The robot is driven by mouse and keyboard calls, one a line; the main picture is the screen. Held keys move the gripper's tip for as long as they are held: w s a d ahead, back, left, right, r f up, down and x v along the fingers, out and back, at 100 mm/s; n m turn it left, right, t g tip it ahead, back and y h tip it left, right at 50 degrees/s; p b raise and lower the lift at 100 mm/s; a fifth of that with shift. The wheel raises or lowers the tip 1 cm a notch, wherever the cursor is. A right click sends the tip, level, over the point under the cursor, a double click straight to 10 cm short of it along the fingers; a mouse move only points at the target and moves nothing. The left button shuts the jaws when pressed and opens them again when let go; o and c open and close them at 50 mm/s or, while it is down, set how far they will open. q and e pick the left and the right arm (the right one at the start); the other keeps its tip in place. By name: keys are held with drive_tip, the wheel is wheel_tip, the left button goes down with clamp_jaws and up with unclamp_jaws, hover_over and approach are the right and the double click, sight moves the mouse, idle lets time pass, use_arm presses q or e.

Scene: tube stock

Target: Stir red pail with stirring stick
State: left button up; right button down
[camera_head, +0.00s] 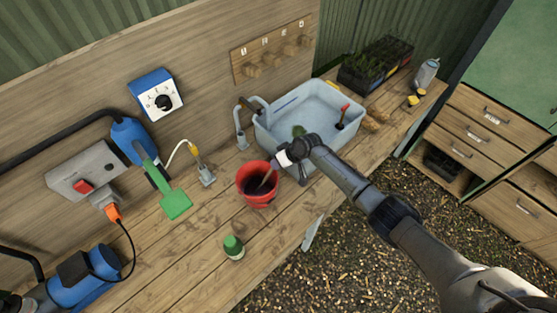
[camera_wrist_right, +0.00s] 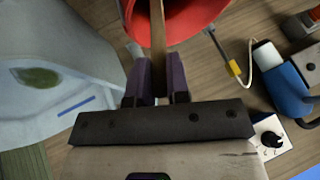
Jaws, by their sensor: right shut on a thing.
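The red pail (camera_head: 258,199) stands upright on the wooden bench, with dark contents inside. The wooden stirring stick (camera_head: 266,179) leans down into the pail. My right gripper (camera_head: 280,161) is above the pail's right rim, shut on the stick's upper part. In the right wrist view, the two dark fingers (camera_wrist_right: 157,80) clamp the stick (camera_wrist_right: 157,38), which runs on over the red pail (camera_wrist_right: 195,18). The stick's lower end is hidden in the pail. My left gripper is not in view.
A light blue basin (camera_head: 268,128) stands just behind and right of the pail. A green scoop (camera_head: 175,204) and a green-capped bottle (camera_head: 233,247) are left and in front. A blue device (camera_head: 90,275) stands at lower left. Bare bench lies around the bottle.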

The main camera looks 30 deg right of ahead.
drive_tip(key=shift+s, duration=0.2)
drive_tip(key=shift+r, duration=0.1)
drive_tip(key=s+d+r+p, duration=0.1)
drive_tip(key=d+r+p, duration=0.2)
drive_tip(key=r+p, duration=0.3)
drive_tip(key=s+d+r+p, duration=0.1)
drive_tip(key=d+r+p, duration=0.2)
drive_tip(key=r+p, duration=0.4)
drive_tip(key=shift+r, duration=0.95)
idle(0.4)
drive_tip(key=shift+w+r, duration=0.1)
idle(0.7)
drive_tip(key=shift+r, duration=2.4)
